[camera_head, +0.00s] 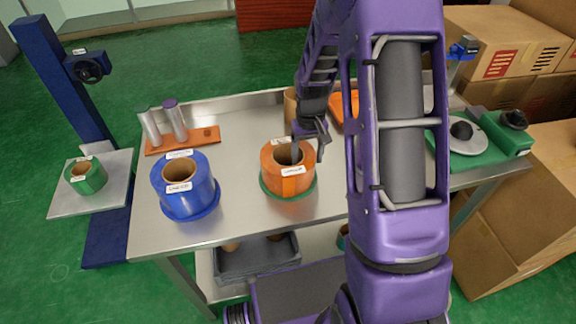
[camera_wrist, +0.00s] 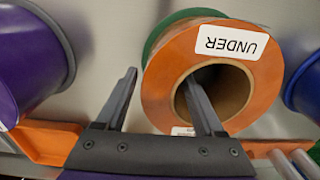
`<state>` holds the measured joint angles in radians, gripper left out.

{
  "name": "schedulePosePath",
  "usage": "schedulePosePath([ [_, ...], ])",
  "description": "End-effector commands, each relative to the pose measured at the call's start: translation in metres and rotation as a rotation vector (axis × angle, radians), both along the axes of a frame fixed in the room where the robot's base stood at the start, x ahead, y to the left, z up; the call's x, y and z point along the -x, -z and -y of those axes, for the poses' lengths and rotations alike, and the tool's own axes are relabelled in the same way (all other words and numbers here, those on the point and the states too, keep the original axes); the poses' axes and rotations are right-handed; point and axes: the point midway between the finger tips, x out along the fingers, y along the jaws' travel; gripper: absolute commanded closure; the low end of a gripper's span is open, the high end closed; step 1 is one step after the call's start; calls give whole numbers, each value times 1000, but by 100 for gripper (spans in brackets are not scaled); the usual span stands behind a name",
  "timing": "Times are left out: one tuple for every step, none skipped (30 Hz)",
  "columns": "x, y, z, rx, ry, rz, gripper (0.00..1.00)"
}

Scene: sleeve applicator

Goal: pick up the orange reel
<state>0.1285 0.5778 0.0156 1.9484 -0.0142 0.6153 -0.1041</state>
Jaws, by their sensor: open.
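The orange reel (camera_head: 287,182) stands upright on the metal table, with a brown hollow core and a green disc (camera_head: 285,196) showing beneath it. In the wrist view the reel (camera_wrist: 172,68) carries a white label reading "UNDER". My gripper (camera_head: 308,152) is open at the reel's far right side. In the wrist view, one finger of my gripper (camera_wrist: 160,76) lies over or in the core opening and the other lies outside the reel, with the reel's wall between them. I cannot tell how deep the fingers reach, and no contact is clear.
A blue reel (camera_head: 185,190) stands to the left on the metal table (camera_head: 235,222). Behind it, an orange tray (camera_head: 205,142) holds upright cylinders. A green device (camera_head: 482,155) sits at the right. A smaller green reel (camera_head: 87,178) rests on a separate stand. Table between the reels is clear.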

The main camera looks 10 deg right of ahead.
Motion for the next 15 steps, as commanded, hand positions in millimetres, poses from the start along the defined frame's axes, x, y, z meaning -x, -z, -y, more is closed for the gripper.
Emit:
schedulePosePath([
  [0, 1, 0, 0, 0, 0, 30],
  [0, 1, 0, 0, 0, 0, 30],
  [0, 1, 0, 0, 0, 0, 30],
  [0, 1, 0, 0, 0, 0, 30],
  [0, 1, 0, 0, 0, 0, 30],
  [0, 1, 0, 0, 0, 0, 30],
  [0, 1, 0, 0, 0, 0, 35],
  [0, 1, 0, 0, 0, 0, 41],
  [0, 1, 0, 0, 0, 0, 48],
  [0, 1, 0, 0, 0, 0, 53],
  [0, 1, 0, 0, 0, 0, 59],
  [0, 1, 0, 0, 0, 0, 66],
  [0, 1, 0, 0, 0, 0, 71],
  [0, 1, 0, 0, 0, 0, 77],
  [0, 1, 0, 0, 0, 0, 84],
])
